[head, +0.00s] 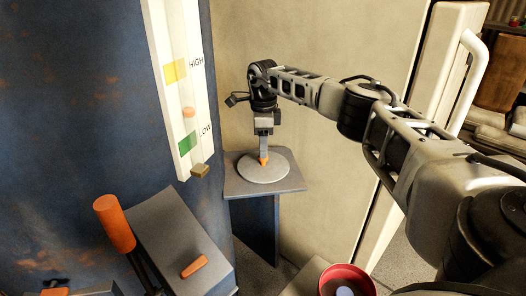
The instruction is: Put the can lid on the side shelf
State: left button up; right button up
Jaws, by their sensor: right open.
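The can lid (252,171) is a round, flat grey disc with a small orange knob (263,160) at its centre. It lies flat on the side shelf (290,187), a small grey ledge in front of the beige wall. My right gripper (263,154) points straight down over the middle of the lid, with its fingertips right at the knob. The jaws are open, and the fingers partly hide the knob. I cannot tell whether they touch it. My left gripper is not in the picture.
A white gauge panel (160,60) marked HIGH and LOW stands left of the shelf. A lever with an orange grip (114,222) and a grey sloped box (165,228) are at lower left. A red-rimmed round container (363,272) is at bottom right. A white door handle (474,75) is at right.

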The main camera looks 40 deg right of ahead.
notch_tip(320, 180, up, 8)
jog(key=p, duration=0.1)
jog(key=shift+f, duration=0.15)
jog(key=shift+s, duration=0.1)
dwell(0.4)
